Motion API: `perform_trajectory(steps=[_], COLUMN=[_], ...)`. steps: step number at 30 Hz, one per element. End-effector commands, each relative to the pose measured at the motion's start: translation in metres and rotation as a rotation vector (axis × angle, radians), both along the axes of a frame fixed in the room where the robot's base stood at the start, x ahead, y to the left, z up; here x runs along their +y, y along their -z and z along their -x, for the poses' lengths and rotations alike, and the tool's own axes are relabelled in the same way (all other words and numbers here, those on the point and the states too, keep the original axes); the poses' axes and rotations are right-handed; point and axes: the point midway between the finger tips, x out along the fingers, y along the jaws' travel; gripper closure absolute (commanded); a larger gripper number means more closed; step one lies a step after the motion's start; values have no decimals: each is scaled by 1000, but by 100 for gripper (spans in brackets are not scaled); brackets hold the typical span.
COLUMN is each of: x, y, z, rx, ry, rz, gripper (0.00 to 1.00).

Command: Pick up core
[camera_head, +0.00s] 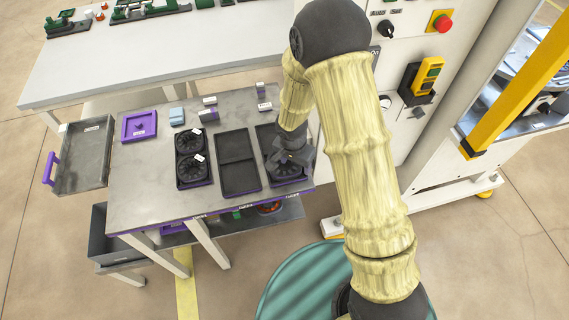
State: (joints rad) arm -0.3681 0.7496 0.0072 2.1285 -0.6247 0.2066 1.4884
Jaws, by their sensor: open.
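A dark round core (286,169) lies in the front part of the right tray (265,136) on the grey table. My gripper (289,157) is right over this core with its fingers pointing down. It is open, and I cannot tell whether the fingers touch the core. The arm hides the upper right part of that tray. Two more dark round cores, one behind (190,142) and one in front (192,170), sit in the left tray. Each has a small white tag.
The middle tray (238,163) is empty. A purple tray (139,126), a light blue block (177,116) and small labelled blocks stand on the table (150,180). A grey bin (83,155) hangs at left. A machine panel with a red button (442,22) stands right.

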Motion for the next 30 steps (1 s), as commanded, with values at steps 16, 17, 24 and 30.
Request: perform_trajectory(steps=[16, 17, 24, 30], x=[0, 0, -1, -1], y=[17, 17, 17, 17], z=[-3, -3, -3, -3], rx=[-1, -1, -1, -1], ry=[-1, -1, -1, -1], rz=[0, 0, 0, 0], gripper=[38, 38, 60, 99])
